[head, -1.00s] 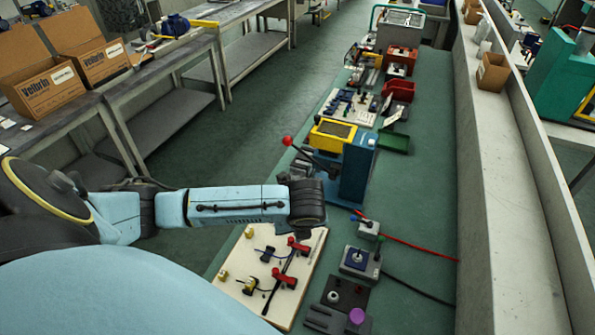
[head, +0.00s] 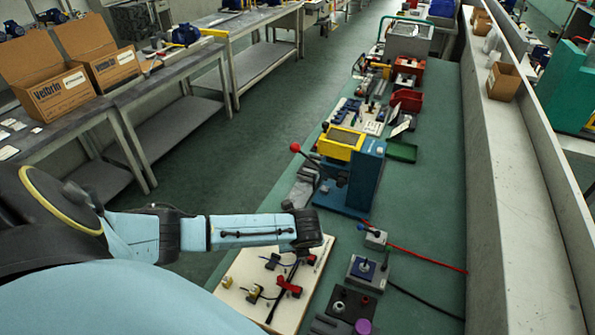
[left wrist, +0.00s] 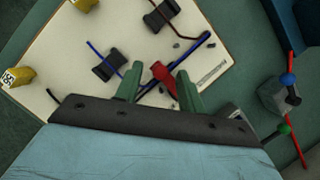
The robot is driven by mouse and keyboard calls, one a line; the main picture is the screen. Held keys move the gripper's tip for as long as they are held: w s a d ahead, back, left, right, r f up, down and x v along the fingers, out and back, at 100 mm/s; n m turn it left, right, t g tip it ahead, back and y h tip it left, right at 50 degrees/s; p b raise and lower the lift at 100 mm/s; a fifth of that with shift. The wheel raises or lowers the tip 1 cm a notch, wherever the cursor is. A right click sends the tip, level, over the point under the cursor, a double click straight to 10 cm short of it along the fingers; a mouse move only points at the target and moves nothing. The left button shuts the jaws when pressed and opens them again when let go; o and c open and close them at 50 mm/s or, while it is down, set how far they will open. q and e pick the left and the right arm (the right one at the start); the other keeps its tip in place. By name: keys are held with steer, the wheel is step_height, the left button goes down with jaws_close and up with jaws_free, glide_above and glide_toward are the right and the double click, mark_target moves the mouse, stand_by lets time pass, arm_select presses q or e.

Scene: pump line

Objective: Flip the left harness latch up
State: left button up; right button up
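The pale harness board (head: 240,300) lies on the green bench, with dark and blue wires and black clips. Two red latches show on it in the head view: a nearer one (head: 288,287) and a farther one (head: 309,258) just below my left wrist. In the left wrist view a red latch (left wrist: 163,76) stands between the two green fingers of my left gripper (left wrist: 158,86). The fingers are apart, one on each side of it; I cannot tell whether they touch it. In the head view my wrist hides these fingers. My right gripper is not in view.
A blue press (head: 358,178) with a red-knobbed lever stands beyond the board. A grey switch box (head: 375,240) and a joystick box (head: 365,270) sit to the right. A purple knob (head: 363,326) is at the near right.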

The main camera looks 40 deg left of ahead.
arm_select(q)
jaws_close()
steer(key=shift+d, duration=0.1)
